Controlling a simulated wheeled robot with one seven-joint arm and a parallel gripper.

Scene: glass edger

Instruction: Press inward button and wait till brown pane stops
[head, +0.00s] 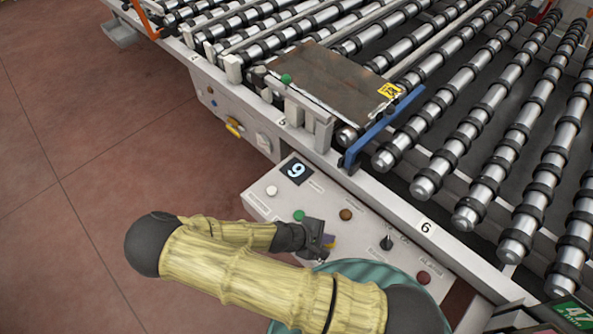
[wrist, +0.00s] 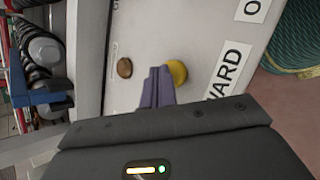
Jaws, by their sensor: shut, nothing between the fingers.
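The brown pane (head: 335,76) lies flat on the rollers, with a yellow sticker at its right corner, between a pale clamp-like stop and a blue bar. The control panel (head: 262,205) stands below it. My gripper (head: 329,242) is over the panel with its purple fingers shut and empty. In the wrist view its fingertips (wrist: 160,71) are right beside a yellow button (wrist: 177,73); I cannot tell if they touch. A label ending in "WARD" (wrist: 224,84) is near that button; its start is hidden. A brown button (wrist: 124,68) is on the other side of the fingers.
The roller conveyor (head: 470,125) fills the upper right. Open floor (head: 90,150) is at left.

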